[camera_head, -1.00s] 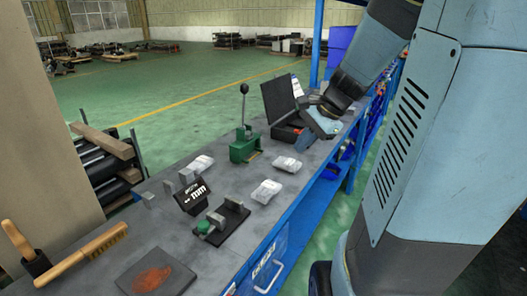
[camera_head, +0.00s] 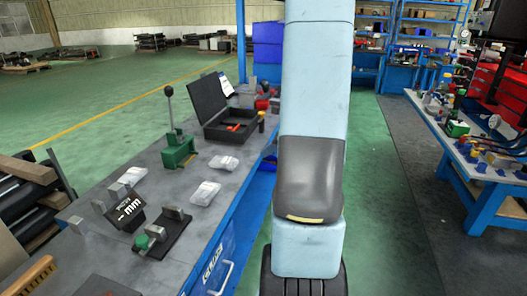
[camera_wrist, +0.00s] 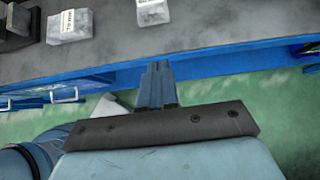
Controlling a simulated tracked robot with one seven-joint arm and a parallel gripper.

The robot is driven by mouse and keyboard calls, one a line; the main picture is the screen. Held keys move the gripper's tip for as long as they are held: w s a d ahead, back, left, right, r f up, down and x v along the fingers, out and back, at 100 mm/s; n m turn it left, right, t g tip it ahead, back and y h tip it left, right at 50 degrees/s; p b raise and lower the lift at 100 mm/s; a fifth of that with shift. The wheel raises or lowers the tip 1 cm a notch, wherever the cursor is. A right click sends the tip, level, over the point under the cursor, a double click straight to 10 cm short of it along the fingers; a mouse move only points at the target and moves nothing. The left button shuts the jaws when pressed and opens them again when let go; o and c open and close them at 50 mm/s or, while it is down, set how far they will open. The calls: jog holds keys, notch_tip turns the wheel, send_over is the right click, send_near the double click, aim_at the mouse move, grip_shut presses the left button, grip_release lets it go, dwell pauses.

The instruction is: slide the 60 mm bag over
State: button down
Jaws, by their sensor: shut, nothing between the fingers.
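Three clear bags with white labels lie flat on the grey bench. One is at the back left (camera_head: 132,176), one nearer the front edge (camera_head: 205,193), and one farther along (camera_head: 227,163). I cannot read their sizes in the head view. In the wrist view, a bag at upper left (camera_wrist: 68,27) has a label that seems to read 70 mm, though blurred. Another bag (camera_wrist: 153,12) sits at the top edge, its label unreadable. My gripper (camera_wrist: 157,68) is shut and empty, off the bench's front edge and apart from both bags. My arm hides it in the head view.
A black mm sign (camera_head: 127,210), a black-based stand (camera_head: 162,238), a green lever press (camera_head: 178,150) and an open black case (camera_head: 224,110) stand on the bench. A blue table (camera_head: 480,150) with parts stands to the right, across a green aisle.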

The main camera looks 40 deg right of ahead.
aim_at(236, 164)
jog(key=x, duration=0.6)
jog(key=w+r+x, duration=0.1)
jog(key=x, duration=0.2)
jog(key=shift+a, duration=0.4)
jog(key=shift+w+a, duration=0.55)
jog(key=shift+w, duration=0.15)
